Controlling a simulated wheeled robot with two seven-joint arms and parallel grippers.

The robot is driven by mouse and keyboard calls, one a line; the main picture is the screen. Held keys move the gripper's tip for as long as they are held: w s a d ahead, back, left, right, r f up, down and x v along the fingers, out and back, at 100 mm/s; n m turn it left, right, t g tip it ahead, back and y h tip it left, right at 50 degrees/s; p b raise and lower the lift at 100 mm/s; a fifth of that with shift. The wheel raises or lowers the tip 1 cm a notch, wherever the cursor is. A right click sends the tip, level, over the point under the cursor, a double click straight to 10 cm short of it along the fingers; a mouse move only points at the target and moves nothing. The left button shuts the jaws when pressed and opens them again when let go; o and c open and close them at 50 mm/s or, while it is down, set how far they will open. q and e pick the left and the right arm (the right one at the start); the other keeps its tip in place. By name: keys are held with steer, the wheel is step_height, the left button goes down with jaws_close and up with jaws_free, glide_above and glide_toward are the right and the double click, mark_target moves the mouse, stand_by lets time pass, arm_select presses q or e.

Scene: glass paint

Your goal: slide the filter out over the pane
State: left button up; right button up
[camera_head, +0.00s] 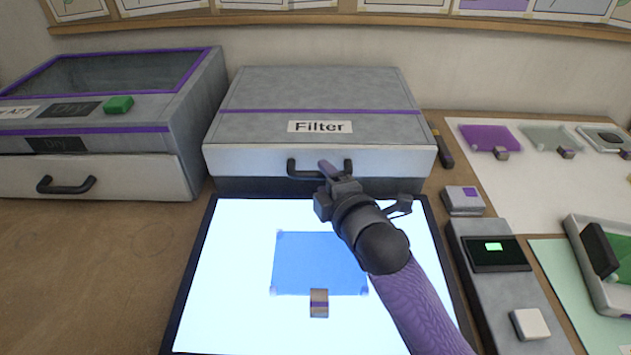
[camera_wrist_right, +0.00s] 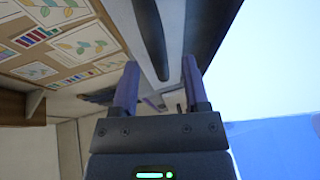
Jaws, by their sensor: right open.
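The grey box labelled Filter (camera_head: 319,126) stands behind the light table. Its pale drawer front (camera_head: 240,160) sits flush under the lid, with a dark bar handle (camera_head: 303,174). My left gripper is not in view.
The lit table (camera_head: 215,300) has a dark frame. A grey dryer-like box (camera_head: 110,115) with a green button and drawer handle stands left. At right are a grey device (camera_head: 495,270) with a green display and several panes on white paper (camera_head: 490,180). The wooden table at left is bare.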

steer(key=shift+b+x, duration=0.4)
steer(key=shift+x, duration=1)
jaws_close()
stand_by(0.4)
